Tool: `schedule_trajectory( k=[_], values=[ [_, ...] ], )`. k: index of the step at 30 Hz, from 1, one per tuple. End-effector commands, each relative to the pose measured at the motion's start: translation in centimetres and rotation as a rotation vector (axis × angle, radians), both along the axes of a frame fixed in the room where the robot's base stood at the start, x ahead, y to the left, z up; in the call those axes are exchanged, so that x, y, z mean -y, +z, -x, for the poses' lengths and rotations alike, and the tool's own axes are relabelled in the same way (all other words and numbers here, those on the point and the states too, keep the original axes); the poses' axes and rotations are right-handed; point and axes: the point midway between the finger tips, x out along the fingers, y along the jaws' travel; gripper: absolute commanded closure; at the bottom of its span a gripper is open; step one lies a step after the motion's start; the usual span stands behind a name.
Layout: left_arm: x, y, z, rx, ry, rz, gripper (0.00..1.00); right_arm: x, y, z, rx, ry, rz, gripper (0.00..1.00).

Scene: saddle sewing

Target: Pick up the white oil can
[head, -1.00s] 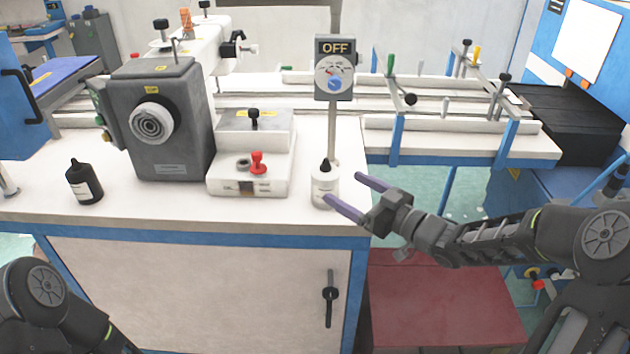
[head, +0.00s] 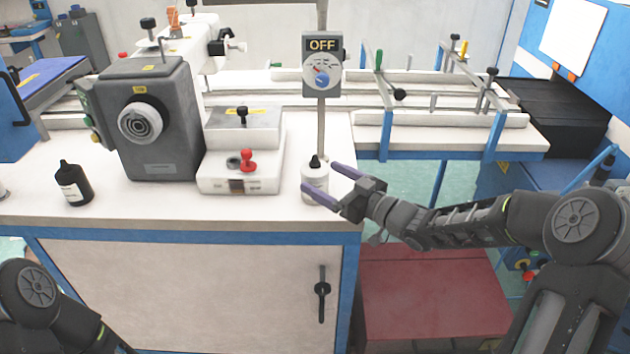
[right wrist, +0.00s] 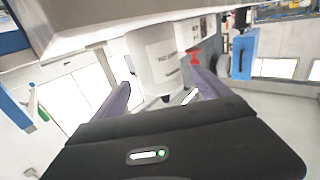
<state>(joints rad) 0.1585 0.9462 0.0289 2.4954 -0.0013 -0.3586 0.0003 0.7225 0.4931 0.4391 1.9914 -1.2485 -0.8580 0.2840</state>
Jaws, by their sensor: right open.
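The white oil can (head: 314,183), with a black pointed cap, stands upright near the right front corner of the white table. My right gripper (head: 318,182) is open at the can, with one purple finger in front of it and the other at its right side. In the right wrist view the can (right wrist: 156,62) shows between the two spread fingers (right wrist: 160,90). I cannot tell whether either finger touches it. My left gripper is out of view; only part of my left arm shows at the lower left.
A black bottle (head: 73,184) stands at the table's left. A white block with a red knob (head: 247,160) is left of the can, beside a grey machine (head: 152,120). A post with an OFF sign (head: 322,45) rises just behind the can. A red box (head: 430,290) is below right.

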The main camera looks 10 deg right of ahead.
Motion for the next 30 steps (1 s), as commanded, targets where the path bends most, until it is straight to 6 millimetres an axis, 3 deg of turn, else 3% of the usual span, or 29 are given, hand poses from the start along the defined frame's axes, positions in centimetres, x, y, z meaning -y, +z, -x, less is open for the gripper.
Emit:
schedule_trajectory(
  k=[8,26,30],
  values=[
    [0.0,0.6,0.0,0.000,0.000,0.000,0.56,-2.1,0.1,-2.8,0.001,0.001,-0.001,0.14],
    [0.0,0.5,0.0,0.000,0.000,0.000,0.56,-2.1,0.0,-2.9,0.001,0.000,0.001,0.14],
    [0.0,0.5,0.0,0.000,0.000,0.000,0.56,-2.1,0.0,-2.9,0.001,0.000,0.001,0.24]
  ],
)
